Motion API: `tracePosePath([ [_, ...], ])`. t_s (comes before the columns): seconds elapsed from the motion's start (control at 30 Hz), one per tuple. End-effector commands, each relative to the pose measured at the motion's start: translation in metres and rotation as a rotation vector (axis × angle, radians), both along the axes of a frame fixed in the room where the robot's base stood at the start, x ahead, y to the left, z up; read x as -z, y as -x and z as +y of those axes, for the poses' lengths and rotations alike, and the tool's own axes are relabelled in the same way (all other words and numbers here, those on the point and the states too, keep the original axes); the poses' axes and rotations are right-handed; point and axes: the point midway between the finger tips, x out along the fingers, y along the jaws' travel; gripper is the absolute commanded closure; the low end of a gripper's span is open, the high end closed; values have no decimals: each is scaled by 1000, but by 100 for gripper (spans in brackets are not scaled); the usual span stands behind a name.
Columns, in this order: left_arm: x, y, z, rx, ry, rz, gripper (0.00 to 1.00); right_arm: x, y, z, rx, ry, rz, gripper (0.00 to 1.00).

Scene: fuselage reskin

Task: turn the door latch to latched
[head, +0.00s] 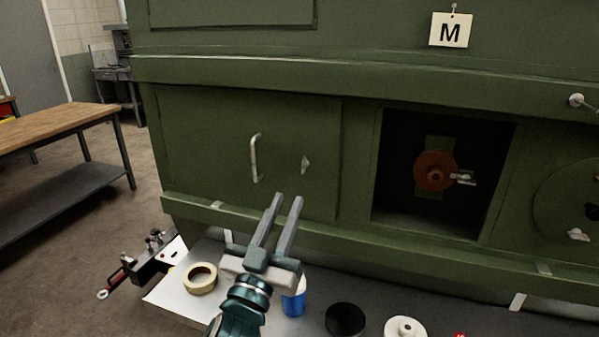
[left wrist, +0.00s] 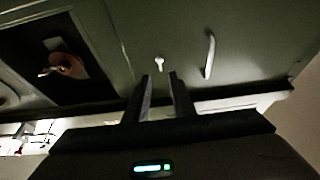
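The door latch (head: 305,165) is a small pale knob on the green door panel (head: 215,130), to the right of a vertical pale handle (head: 254,158). In the left wrist view the latch (left wrist: 159,64) shows just beyond the fingertips, with the handle (left wrist: 209,55) to its right. My left gripper (head: 287,198) is open and empty, below and a little left of the latch in the head view, apart from it. Its two fingers show parted in the left wrist view (left wrist: 160,77). My right gripper is not in view.
An open dark bay (head: 400,205) with an orange round part (head: 435,172) is right of the door. Below lie a tape roll (head: 200,278), a blue cup (head: 294,300), a black disc (head: 345,320) and a white spool (head: 405,329). A workbench (head: 60,130) stands at left.

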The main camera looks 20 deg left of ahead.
Motion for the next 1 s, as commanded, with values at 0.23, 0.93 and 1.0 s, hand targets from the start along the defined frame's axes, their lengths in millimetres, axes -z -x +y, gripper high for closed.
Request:
tracePosePath([
  [0.23,-22,-42,-2,-1,-2,-1,77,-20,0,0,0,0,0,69],
  [0.93,-35,-83,-3,0,0,-1,77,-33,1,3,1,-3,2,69],
  [1.0,-35,-83,-3,0,0,-1,82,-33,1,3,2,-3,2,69],
])
